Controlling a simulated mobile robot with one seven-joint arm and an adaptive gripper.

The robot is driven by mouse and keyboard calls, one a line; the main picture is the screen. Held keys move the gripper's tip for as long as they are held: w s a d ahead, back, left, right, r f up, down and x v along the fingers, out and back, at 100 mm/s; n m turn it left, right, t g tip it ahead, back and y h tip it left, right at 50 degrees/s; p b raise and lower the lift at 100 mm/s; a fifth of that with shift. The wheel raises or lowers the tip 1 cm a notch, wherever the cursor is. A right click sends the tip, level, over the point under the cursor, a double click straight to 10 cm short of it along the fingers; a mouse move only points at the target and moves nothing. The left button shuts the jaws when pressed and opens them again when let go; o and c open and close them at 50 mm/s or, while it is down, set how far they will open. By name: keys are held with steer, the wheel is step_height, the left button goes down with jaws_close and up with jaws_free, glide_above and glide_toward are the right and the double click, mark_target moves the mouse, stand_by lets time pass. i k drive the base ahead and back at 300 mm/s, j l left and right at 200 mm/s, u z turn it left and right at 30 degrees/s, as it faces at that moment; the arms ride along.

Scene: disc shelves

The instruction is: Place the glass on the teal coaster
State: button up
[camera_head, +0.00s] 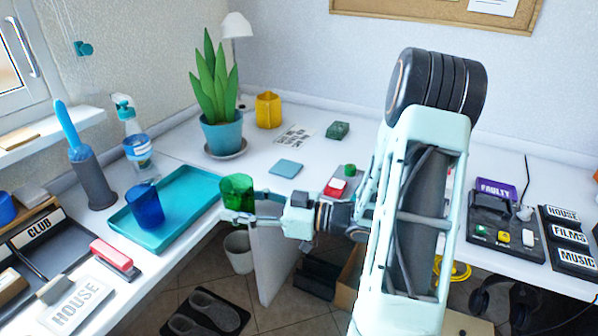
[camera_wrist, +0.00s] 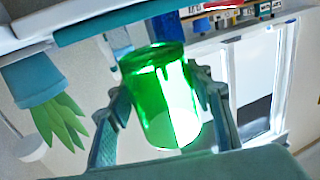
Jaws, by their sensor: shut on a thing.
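A green glass (camera_head: 237,191) is held upright in my gripper (camera_head: 240,212), by the front edge of the white desk and just right of the teal tray. In the wrist view the same green glass (camera_wrist: 160,98) sits between the two fingers of my gripper (camera_wrist: 158,105), which are shut on it. The teal coaster (camera_head: 286,168) is a flat, bare square lying on the desk, behind and to the right of the glass. The glass is apart from it.
A blue glass (camera_head: 146,206) stands on the teal tray (camera_head: 186,204). A potted plant (camera_head: 222,134) is behind the coaster, to its left. A red and white block (camera_head: 335,187) and a small green object (camera_head: 349,170) lie to its right. The desk around the coaster is clear.

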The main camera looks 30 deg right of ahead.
mark_target(273, 169)
steer(key=k+l+z, duration=0.1)
steer(key=z, duration=0.4)
steer(key=j+z, duration=0.1)
steer(key=z, duration=0.25)
steer(key=i+j+z, duration=0.1)
steer(key=z, duration=0.25)
steer(key=j, duration=0.55)
steer(key=i+j, duration=0.15)
steer(key=j, duration=0.4)
